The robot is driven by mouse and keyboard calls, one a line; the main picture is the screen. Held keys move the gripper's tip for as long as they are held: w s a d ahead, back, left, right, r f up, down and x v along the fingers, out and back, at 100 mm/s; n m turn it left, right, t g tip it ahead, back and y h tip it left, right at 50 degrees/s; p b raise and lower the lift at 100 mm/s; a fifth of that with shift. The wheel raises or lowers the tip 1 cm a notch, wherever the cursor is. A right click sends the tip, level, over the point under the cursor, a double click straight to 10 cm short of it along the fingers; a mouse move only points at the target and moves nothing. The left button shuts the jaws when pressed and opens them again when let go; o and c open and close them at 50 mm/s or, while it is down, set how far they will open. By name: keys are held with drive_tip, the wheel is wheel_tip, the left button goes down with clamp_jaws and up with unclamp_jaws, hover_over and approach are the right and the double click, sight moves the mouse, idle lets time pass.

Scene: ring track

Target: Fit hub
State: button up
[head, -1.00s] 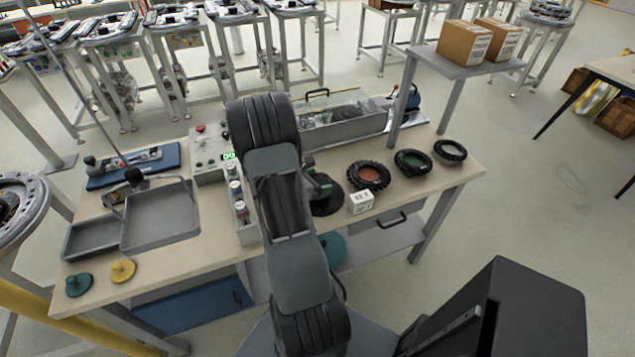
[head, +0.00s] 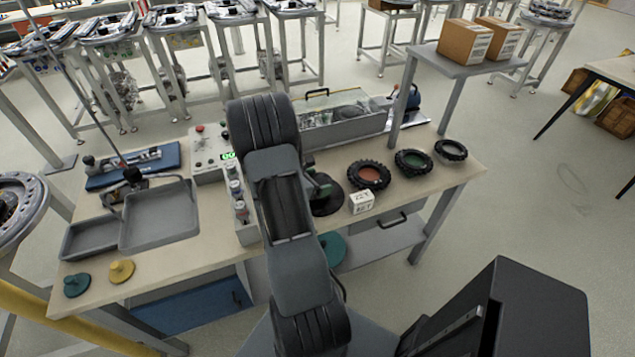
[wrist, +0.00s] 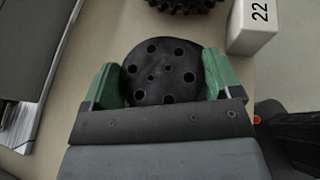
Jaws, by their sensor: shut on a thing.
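My gripper (wrist: 163,80) has green fingertips, one on each side of a dark round hub with a ring of holes (wrist: 160,70). It is shut on this hub. In the head view my arm hides most of the gripper; the dark hub (head: 326,203) shows just right of the arm, over the bench. A tyre with a red centre (head: 369,175), one with a green centre (head: 413,162) and one with an open centre (head: 451,150) lie in a row to the right. A teal hub (head: 76,285) and a yellow hub (head: 121,271) lie at the front left.
A white numbered block (head: 361,202) stands close right of the held hub; it also shows in the wrist view (wrist: 252,27). Grey trays (head: 160,215) and a control box (head: 207,158) are to the left. A clear-sided bin (head: 340,130) stands behind. A shelf post rises at the right.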

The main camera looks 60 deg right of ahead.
drive_tip(key=shift+f+b, duration=1.1)
drive_tip(key=o, duration=1.1)
drive_tip(key=shift+o, duration=0.2)
drive_tip(key=shift+r, duration=0.1)
drive_tip(key=shift+r, duration=0.25)
wheel_tip(320, 180, up, 3)
drive_tip(key=shift+f, duration=0.15)
drive_tip(key=s+a+r+b, duration=0.7)
drive_tip(key=s+a+r, duration=0.1)
drive_tip(key=a, duration=0.3)
drive_tip(key=shift+s+a+r, duration=0.15)
drive_tip(key=shift+r, duration=0.65)
